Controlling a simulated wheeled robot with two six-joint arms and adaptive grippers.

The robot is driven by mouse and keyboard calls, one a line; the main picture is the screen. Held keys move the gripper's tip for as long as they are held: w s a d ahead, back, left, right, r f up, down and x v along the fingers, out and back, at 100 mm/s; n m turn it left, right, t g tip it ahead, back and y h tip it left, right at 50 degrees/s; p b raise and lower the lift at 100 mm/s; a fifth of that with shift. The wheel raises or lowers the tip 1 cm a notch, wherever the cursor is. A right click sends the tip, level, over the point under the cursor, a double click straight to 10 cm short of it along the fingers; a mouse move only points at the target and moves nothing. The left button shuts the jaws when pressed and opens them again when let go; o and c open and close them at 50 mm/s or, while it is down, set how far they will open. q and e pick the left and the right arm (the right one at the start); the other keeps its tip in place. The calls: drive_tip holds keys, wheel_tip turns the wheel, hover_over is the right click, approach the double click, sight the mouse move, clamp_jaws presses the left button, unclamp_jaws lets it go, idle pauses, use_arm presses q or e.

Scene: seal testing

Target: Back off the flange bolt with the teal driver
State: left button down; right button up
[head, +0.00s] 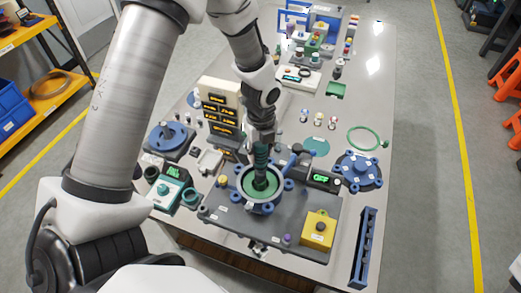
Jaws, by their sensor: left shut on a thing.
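My left gripper (262,141) is shut on the teal driver (261,158) and holds it upright, tip down. The driver stands over the round blue flange (246,197) with a green inside, on a dark grey base plate (272,229). Its lower end reaches down into the ring's opening. The flange bolt cannot be made out; the driver and gripper cover part of the ring. Whether the tip touches a bolt cannot be told.
A yellow box with a dark button (319,229) sits on the plate's right. A blue bolted disc (358,171) and green ring (364,139) lie to the right. A blue slotted rack (364,246) lies at the front right.

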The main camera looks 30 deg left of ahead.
use_arm(q)
drive_tip(key=shift+w+a+r+p, duration=0.15)
drive_tip(key=shift+r+p, duration=0.9)
drive_tip(key=shift+p, duration=0.15)
wheel_tip(320, 180, up, 3)
drive_tip(key=shift+p, duration=1.25)
drive_tip(key=shift+f, duration=0.1)
